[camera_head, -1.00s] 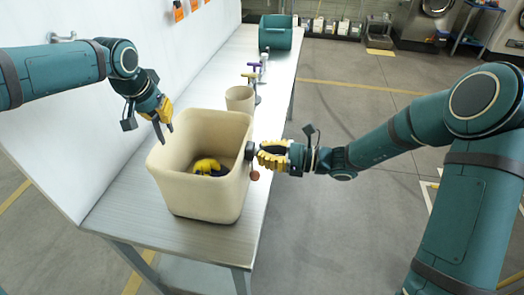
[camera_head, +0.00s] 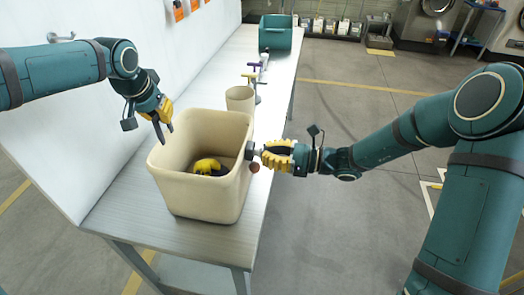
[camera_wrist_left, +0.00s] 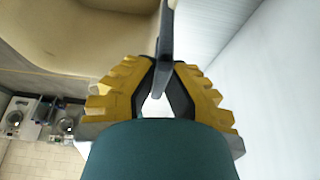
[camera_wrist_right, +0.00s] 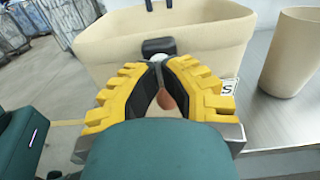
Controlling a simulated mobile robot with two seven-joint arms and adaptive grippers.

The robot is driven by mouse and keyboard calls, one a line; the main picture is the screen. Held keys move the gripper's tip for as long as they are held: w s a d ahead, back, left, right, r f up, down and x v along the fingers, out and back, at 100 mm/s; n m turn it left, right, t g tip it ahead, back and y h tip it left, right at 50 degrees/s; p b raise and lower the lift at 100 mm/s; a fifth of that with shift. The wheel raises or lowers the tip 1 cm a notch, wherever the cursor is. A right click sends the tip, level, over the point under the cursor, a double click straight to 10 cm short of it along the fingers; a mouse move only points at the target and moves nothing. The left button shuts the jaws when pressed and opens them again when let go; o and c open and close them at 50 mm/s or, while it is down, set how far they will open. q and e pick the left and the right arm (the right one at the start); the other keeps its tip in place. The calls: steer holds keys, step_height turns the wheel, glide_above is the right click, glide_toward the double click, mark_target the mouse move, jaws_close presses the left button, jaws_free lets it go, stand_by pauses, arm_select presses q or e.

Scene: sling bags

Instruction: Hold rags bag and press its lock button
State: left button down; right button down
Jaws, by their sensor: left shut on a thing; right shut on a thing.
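The rags bag appears to be the stiff beige open-topped container (camera_head: 205,196) on the bench, upright. A dark block (camera_head: 249,150) sits on its right wall; it shows as a dark clip in the right wrist view (camera_wrist_right: 158,46). My right gripper (camera_head: 264,154) is beside that wall, its tips shut on a small pale piece (camera_wrist_right: 161,58) in front of the clip. A brown ball (camera_head: 254,167) hangs just below. My left gripper (camera_head: 165,130) is at the bag's back-left rim, shut on a dark upright strip (camera_wrist_left: 166,38). A button itself is too small to make out.
A yellow and black object (camera_head: 208,166) lies inside the bag. A beige cup (camera_head: 240,99), coloured-handled tools (camera_head: 252,77) and a teal bin (camera_head: 275,32) stand farther along the bench (camera_head: 262,125). A white wall (camera_head: 75,125) borders the left side.

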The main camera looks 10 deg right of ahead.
arm_select(q)
steer(key=shift+f, duration=0.1)
arm_select(e)
steer(key=v, duration=0.6)
stand_by(0.3)
arm_select(q)
steer(key=c, duration=1.1)
jaws_free()
steer(key=shift+o, duration=0.2)
arm_select(e)
steer(key=shift+w, duration=0.1)
